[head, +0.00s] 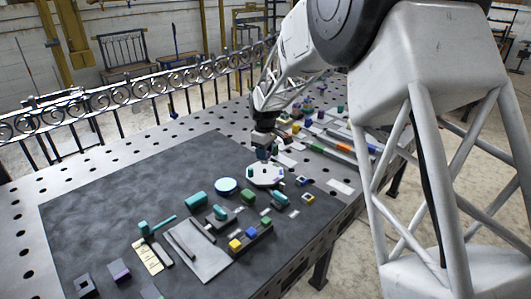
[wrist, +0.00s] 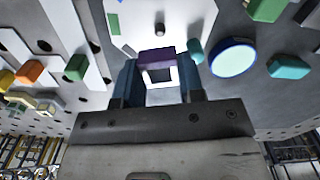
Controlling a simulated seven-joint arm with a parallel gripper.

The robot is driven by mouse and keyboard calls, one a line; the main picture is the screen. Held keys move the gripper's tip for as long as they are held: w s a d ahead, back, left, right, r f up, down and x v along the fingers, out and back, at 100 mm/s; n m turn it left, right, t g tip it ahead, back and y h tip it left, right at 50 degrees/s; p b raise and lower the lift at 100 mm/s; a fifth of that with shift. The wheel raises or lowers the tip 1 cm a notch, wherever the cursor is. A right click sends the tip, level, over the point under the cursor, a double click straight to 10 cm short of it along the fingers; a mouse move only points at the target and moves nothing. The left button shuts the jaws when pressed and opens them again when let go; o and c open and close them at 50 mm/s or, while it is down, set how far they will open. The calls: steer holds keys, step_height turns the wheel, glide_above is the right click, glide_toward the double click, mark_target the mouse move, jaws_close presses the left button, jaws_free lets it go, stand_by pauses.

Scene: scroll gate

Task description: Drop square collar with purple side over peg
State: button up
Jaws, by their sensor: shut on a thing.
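My gripper (wrist: 160,85) is shut on the square collar, one blue-grey finger on each side of it. The collar's purple side (wrist: 157,57) faces away from the palm in the wrist view, and pale surface shows through its square opening. In the head view my gripper (head: 263,153) hangs over the white many-sided plate (head: 267,180); the collar is too small to make out there. A short grey peg (wrist: 160,30) stands on the white plate (wrist: 125,25) in the wrist view, beyond the collar and apart from it.
A teal piece (wrist: 196,51) stands at the plate's edge, beside a blue-topped round disc (wrist: 234,59). Coloured blocks, teal cylinders and a grey tray (head: 200,255) lie on the dark mat (head: 90,215). The mat's back left is clear.

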steer(key=shift+f, duration=0.15)
steer(key=shift+f, duration=1.95)
steer(key=shift+f, duration=1.25)
stand_by(1.5)
steer(key=o, duration=1.5)
steer(key=shift+o, duration=0.2)
steer(key=shift+r, duration=0.15)
steer(key=shift+r, duration=3.3)
